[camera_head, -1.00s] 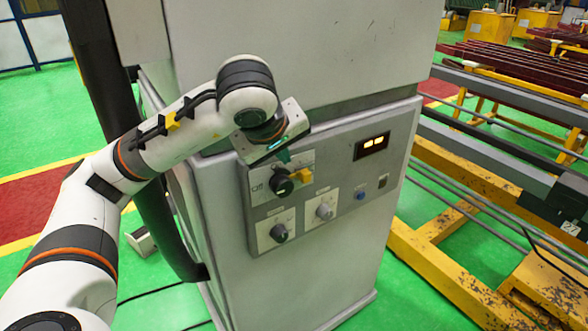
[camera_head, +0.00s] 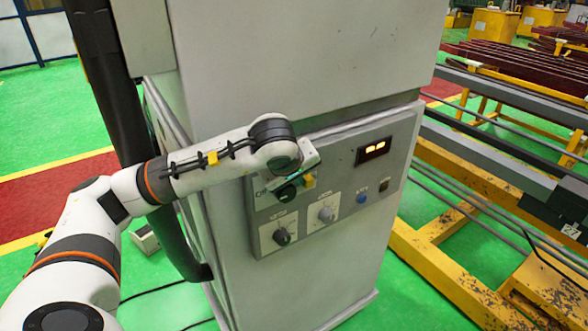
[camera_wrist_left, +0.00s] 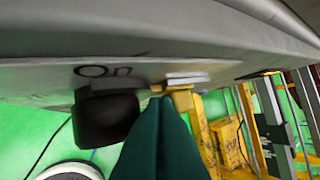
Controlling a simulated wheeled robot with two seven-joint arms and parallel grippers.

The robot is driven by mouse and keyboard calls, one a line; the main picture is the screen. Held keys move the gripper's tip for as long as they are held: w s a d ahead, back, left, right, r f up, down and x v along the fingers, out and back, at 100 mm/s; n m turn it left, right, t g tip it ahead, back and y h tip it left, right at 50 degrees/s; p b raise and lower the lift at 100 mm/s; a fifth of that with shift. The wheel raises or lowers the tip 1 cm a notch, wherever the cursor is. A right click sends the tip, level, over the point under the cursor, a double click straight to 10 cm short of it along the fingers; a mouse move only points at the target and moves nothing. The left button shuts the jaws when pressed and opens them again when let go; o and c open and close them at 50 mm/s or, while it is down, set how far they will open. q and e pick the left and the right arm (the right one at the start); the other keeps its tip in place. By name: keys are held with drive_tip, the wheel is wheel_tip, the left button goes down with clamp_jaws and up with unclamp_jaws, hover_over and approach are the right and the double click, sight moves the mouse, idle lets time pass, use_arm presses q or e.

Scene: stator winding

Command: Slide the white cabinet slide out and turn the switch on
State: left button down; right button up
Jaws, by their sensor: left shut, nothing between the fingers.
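The white cabinet (camera_head: 300,285) stands in front of me with a sloped control panel. The black switch knob (camera_head: 287,193) sits at the panel's upper left, largely under my left wrist. It also shows in the left wrist view (camera_wrist_left: 106,120), below the "On" label. A yellow piece (camera_head: 309,182) is right of the knob; in the left wrist view it (camera_wrist_left: 181,98) has a white strip, possibly the slide (camera_wrist_left: 187,80), above it. My left gripper (camera_head: 298,183) is shut and empty. Its teal fingers (camera_wrist_left: 157,103) point between knob and yellow piece; contact is unclear. My right gripper is out of view.
Two smaller knobs (camera_head: 282,236) (camera_head: 325,214) and a blue button (camera_head: 361,199) are on the panel below and right. A lit display (camera_head: 373,149) is at its upper right. Yellow frames (camera_head: 440,270) stand on the right. A black post (camera_head: 130,120) is at left.

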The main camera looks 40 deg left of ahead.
use_arm(q)
drive_tip(key=shift+f, duration=0.1)
drive_tip(key=shift+w+d+b, duration=0.2)
drive_tip(key=shift+w+b, duration=0.1)
drive_tip(key=shift+w, duration=0.25)
drive_tip(key=shift+w+d+b, duration=0.2)
drive_tip(key=shift+w+b, duration=0.1)
drive_tip(key=shift+w, duration=0.2)
